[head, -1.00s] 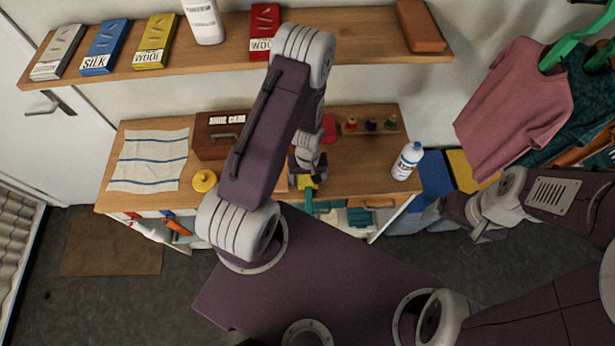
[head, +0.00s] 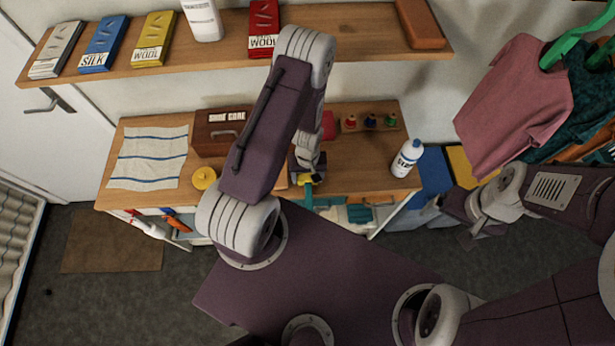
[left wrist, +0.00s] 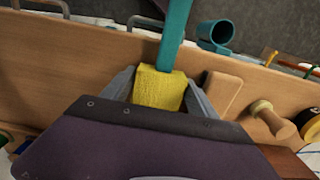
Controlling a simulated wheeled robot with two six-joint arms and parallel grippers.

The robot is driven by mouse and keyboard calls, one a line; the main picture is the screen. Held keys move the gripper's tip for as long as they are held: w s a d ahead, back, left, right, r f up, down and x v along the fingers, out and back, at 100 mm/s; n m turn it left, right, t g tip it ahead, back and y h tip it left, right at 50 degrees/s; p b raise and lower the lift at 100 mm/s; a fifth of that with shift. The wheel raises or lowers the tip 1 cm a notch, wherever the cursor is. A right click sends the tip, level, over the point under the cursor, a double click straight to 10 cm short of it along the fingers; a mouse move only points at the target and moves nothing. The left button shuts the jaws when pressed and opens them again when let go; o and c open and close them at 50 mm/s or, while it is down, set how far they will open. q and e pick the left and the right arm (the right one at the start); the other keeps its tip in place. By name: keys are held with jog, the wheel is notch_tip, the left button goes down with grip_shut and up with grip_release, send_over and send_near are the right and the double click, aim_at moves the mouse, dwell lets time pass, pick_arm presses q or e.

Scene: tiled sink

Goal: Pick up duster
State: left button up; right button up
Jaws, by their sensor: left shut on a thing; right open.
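The duster has a yellow block-like head (left wrist: 158,90) and a teal handle (left wrist: 175,35). In the left wrist view the head sits between the two grey fingers of my left gripper (left wrist: 160,92), which is shut on it. In the head view the left gripper (head: 306,176) is at the front edge of the wooden table, with the yellow head just showing and the teal handle (head: 309,197) pointing toward the front. My left arm hides part of the table. My right gripper (head: 450,208) is open and empty, right of the table by the blue box.
The wooden table (head: 345,185) holds a striped cloth (head: 148,158), a shoe care box (head: 215,135), a yellow lidded pot (head: 204,178), a white bottle (head: 407,158) and a small rack (head: 370,122). A shelf (head: 350,35) runs above. Clothes (head: 515,105) hang right.

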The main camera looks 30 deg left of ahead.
pick_arm(q)
jog(key=r, duration=0.2)
jog(key=d+r+b, duration=0.1)
jog(key=shift+r, duration=0.35)
jog(key=d+r+b, duration=0.1)
jog(key=d+r, duration=0.5)
jog(key=d, duration=0.4)
jog(key=shift+d+r+b, duration=0.3)
jog(key=shift+d+b, duration=0.05)
jog(key=shift+b, duration=0.05)
